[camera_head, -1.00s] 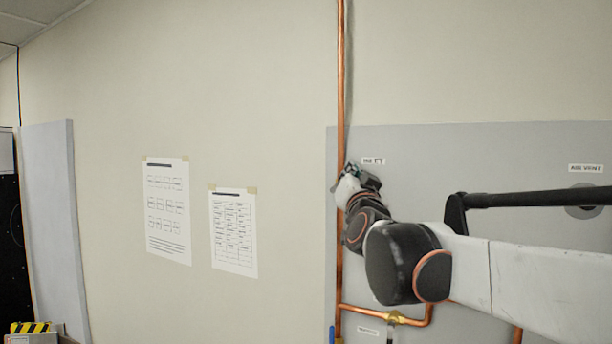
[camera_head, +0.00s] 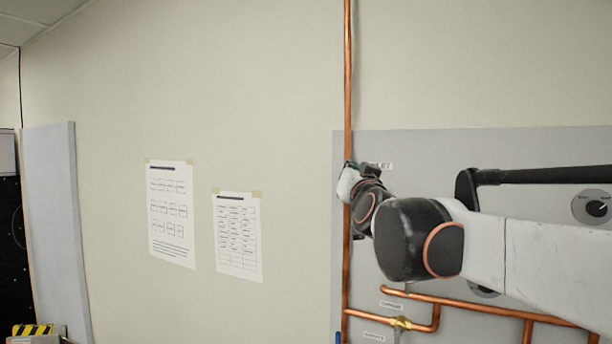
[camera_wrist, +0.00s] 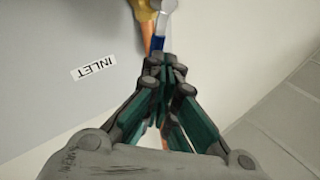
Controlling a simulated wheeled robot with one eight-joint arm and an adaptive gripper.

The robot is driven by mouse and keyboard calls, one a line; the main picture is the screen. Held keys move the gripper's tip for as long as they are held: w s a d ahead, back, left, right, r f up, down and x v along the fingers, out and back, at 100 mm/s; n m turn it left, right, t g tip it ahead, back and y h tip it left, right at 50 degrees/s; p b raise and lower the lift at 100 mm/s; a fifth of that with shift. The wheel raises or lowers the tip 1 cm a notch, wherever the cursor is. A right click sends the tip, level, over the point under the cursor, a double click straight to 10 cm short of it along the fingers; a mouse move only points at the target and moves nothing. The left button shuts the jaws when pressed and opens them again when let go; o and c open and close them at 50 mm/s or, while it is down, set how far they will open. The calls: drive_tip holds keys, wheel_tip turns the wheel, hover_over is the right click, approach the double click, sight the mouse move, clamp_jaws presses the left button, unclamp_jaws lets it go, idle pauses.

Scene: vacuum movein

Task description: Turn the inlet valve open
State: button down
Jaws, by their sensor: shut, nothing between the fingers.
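In the wrist view, the inlet valve shows at the top edge as a brass-yellow body (camera_wrist: 146,8) with a silver part and a blue handle (camera_wrist: 158,36). The copper pipe is partly visible beside it. The INLET label (camera_wrist: 93,66) appears upside down on the grey panel. My gripper (camera_wrist: 166,70) is shut and empty, its fingertips just short of the blue handle in the picture; I cannot tell whether they touch. In the head view, my gripper (camera_head: 349,180) is in front of the vertical copper pipe (camera_head: 347,80). A small blue piece (camera_head: 338,338) shows low on that pipe.
The grey panel (camera_head: 440,150) carries horizontal copper pipes (camera_head: 460,302), a brass fitting (camera_head: 401,322) and a round dial (camera_head: 596,207) at right. My arm covers much of the panel. Two paper sheets (camera_head: 170,215) hang on the wall at left.

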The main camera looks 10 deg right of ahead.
drive_tip(key=shift+w+a+r, duration=0.3)
drive_tip(key=shift+w+a, duration=0.05)
drive_tip(key=shift+a, duration=0.2)
drive_tip(key=shift+w, duration=0.1)
idle(0.3)
